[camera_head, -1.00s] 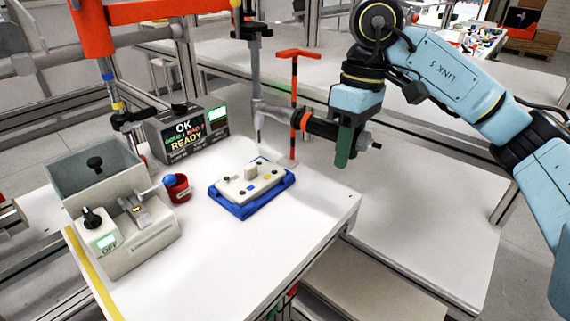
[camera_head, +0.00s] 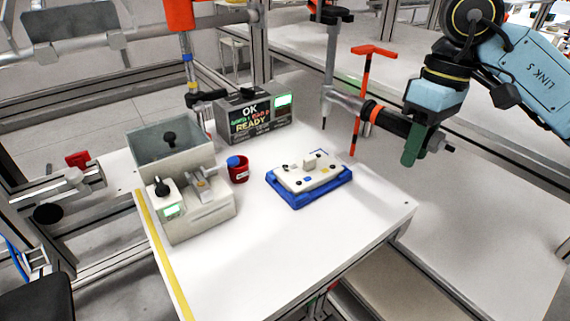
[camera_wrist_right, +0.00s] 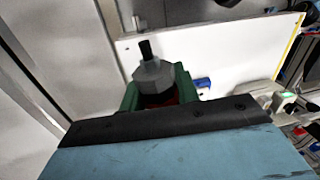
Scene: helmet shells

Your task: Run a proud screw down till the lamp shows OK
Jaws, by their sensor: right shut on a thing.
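My right gripper (camera_head: 413,146), with green fingers, is shut on the dark body of an angle screwdriver (camera_head: 392,122). The driver's grey head and thin vertical shaft (camera_head: 325,108) hang above and behind the cream plate (camera_head: 303,172), apart from it. In the wrist view, the driver's grey end (camera_wrist_right: 153,77) sits between the green fingers (camera_wrist_right: 158,95). The plate lies in a blue fixture (camera_head: 300,203) on the white table. Small screw heads show on it, but I cannot tell which is proud. The lamp box (camera_head: 250,118) reads OK and READY and has a bright green screen. My left gripper is out of view.
A beige screw feeder (camera_head: 205,215) with a grey bin stands left on the table (camera_head: 270,260). An orange T-handled post (camera_head: 362,95) rises behind the fixture, close to the driver. The table's front is clear.

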